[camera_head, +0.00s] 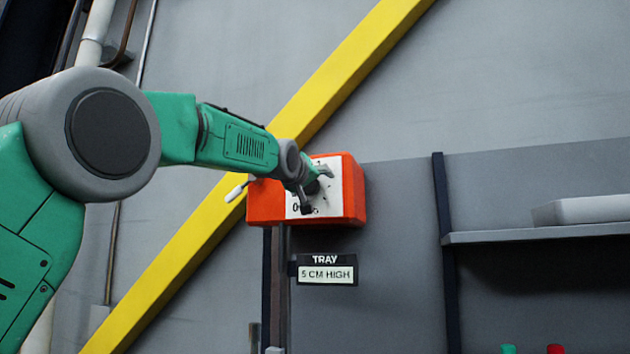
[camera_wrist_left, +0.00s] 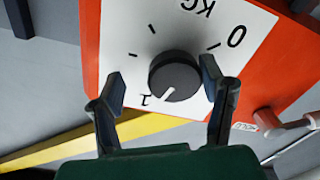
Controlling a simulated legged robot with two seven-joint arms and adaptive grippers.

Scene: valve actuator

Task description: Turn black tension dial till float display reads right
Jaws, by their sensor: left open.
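The black dial (camera_wrist_left: 175,77) sits on the white face (camera_wrist_left: 140,40) of an orange box, which is on the wall in the head view (camera_head: 355,190). In the left wrist view the dial's white mark points down-left, near the "1". A "0" and "KG" are also printed on the face. My left gripper (camera_wrist_left: 160,85) is open, with one finger on each side of the dial. The right finger is very close to the dial or touching it; I cannot tell which. The left finger stands apart from it. In the head view my gripper (camera_head: 318,185) hides the dial.
A sign (camera_head: 326,269) below the box reads "TRAY 5 CM HIGH". A white-tipped lever (camera_head: 236,192) sticks out at the box's left. A yellow beam (camera_head: 330,80) runs diagonally behind. A shelf (camera_head: 540,233) with a pale block (camera_head: 585,209) is at the right.

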